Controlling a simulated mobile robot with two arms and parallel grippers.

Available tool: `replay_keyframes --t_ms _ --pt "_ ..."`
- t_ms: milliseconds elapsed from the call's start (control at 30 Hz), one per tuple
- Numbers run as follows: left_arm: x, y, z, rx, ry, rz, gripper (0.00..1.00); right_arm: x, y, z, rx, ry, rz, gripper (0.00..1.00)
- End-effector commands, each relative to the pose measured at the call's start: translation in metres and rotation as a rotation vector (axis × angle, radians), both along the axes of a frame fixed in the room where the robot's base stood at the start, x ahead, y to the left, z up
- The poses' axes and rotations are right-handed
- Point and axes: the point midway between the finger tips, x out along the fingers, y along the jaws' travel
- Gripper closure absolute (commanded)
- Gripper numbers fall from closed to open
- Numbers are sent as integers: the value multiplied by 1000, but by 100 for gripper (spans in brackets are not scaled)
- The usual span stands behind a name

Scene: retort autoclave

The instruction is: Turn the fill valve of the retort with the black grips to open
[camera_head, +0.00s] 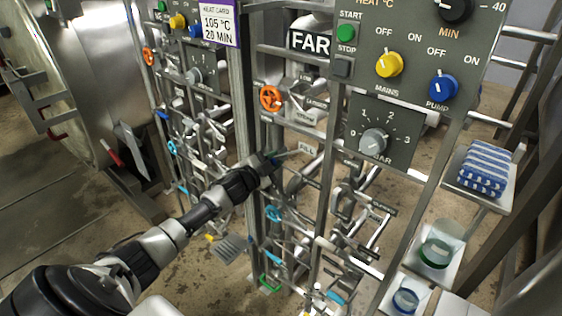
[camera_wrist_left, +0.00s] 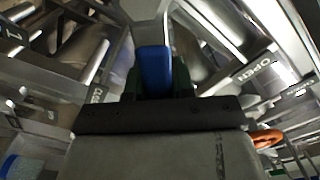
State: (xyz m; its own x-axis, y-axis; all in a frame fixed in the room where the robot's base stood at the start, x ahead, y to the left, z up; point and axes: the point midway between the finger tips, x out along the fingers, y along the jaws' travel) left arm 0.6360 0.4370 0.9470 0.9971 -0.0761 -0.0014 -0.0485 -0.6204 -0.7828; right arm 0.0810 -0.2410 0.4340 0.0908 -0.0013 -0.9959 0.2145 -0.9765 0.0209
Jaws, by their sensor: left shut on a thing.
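My left gripper (camera_head: 270,161) reaches in from the left to the pipework of the frame marked FAR, beside the FILL label (camera_head: 307,148). In the left wrist view a blue lever handle (camera_wrist_left: 154,70) stands between the dark fingers of my left gripper (camera_wrist_left: 158,85), which is shut on it. An OPEN label (camera_wrist_left: 252,72) shows to the right of the lever. In the head view the gripper mostly hides the lever and its valve body. Black grips cannot be made out clearly. My right gripper is not in view.
An orange handwheel (camera_head: 270,97) sits above the gripper. The control panel (camera_head: 420,55) and the BAR dial (camera_head: 373,142) are at the upper right. Pipes and posts crowd both sides. Shelves at the right hold striped cloths (camera_head: 485,168) and a glass beaker (camera_head: 440,245).

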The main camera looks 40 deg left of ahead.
Motion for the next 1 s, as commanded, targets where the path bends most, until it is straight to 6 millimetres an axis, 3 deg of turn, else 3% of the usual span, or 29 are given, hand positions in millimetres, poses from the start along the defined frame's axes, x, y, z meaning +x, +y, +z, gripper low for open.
replay_keyframes --t_ms 100,400,633,1000 --pt "1 6 11 -118 10 0 100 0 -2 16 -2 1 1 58" --pt "2 23 23 -399 30 0 100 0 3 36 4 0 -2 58" --pt "3 37 27 -601 45 -1 100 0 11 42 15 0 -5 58" --pt "5 54 29 -836 63 0 100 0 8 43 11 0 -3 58"
